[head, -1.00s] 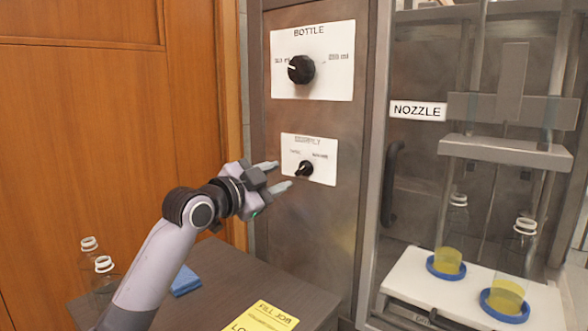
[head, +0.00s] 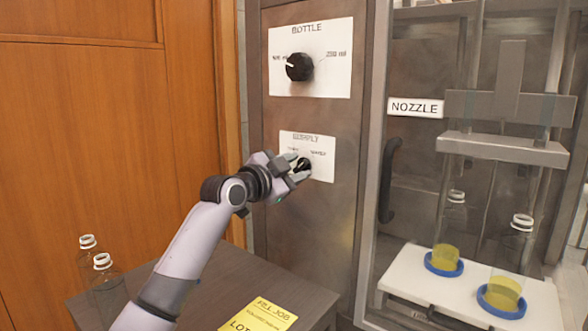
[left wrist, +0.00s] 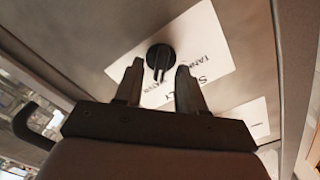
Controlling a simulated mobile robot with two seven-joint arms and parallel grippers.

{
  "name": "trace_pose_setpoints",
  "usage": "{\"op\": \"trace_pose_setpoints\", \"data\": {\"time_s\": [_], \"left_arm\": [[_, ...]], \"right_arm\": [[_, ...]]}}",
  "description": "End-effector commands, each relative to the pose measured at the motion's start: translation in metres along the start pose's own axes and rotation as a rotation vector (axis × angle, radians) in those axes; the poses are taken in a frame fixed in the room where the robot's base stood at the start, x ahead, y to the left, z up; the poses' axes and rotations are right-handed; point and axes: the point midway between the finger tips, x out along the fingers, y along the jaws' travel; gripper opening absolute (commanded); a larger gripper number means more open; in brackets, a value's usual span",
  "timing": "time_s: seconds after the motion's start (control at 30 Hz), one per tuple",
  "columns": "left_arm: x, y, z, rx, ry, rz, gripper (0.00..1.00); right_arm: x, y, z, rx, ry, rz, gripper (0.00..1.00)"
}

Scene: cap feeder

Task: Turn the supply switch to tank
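The supply switch is a small black knob (head: 304,164) on a white label plate (head: 321,146) on the grey metal panel. The fingers are apart, one on each side, with a visible gap to the knob. My right gripper is not in view.
A larger bottle knob (head: 299,67) sits above on its own plate. A dark door handle (head: 389,180) is to the right, beside the nozzle bay with two bottles in blue rings. A dark table (head: 225,270) below holds clear bottles and a yellow job card (head: 258,316).

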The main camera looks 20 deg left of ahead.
Motion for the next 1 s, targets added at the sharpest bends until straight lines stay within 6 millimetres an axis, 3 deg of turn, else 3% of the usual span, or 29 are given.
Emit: {"op": "trace_pose_setpoints", "data": {"time_s": [0.1,0.17,0.23,0.67,1.0], "left_arm": [[0.000,0.000,0.000,0.000,0.000,0.000,0.39],[0.000,0.000,0.000,0.000,0.000,0.000,0.23],[0.000,0.000,0.000,0.000,0.000,0.000,0.00],[0.000,-0.001,-0.001,-0.048,-0.001,0.002,0.00],[0.000,-0.004,-0.003,-0.283,-0.003,0.003,0.00]], "right_arm": [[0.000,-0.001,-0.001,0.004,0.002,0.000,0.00],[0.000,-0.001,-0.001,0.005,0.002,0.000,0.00],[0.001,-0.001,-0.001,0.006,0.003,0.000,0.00],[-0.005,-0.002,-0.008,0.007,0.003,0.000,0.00],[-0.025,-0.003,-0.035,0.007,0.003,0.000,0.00]]}}
